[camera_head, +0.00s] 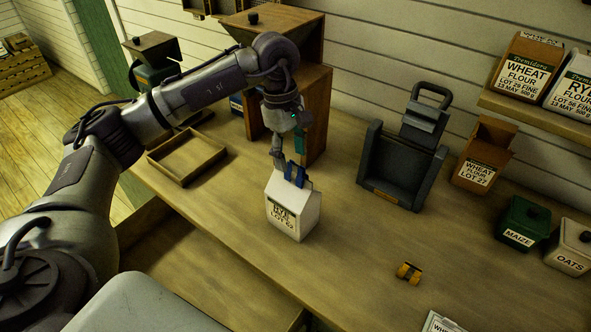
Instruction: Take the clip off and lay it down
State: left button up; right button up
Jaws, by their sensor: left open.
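A white paper bag (293,218) labelled as rye flour stands upright on the wooden bench. A blue piece, which looks like the clip (299,178), is at the bag's top edge. My left gripper (289,168) is open and points down right at the bag's top, with its fingers close around the blue piece. The fingers partly hide it, so I cannot tell whether they touch it. My right gripper is not in view.
A shallow wooden tray (187,156) lies left of the bag. A dark grey press-like device (402,165) stands to the right.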

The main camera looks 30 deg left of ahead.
aim_at(295, 164)
pick_arm(q)
jog(key=f, duration=0.1)
jog(key=d+f+p, duration=0.1)
jog(key=f+p, duration=0.1)
jog(key=shift+s+d+f, duration=0.2)
jog(key=shift+d, duration=0.1)
jog(key=shift+f, duration=0.5)
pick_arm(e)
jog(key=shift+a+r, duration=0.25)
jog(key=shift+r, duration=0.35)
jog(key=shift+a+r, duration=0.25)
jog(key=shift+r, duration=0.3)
pick_arm(q)
jog(key=c, duration=0.9)
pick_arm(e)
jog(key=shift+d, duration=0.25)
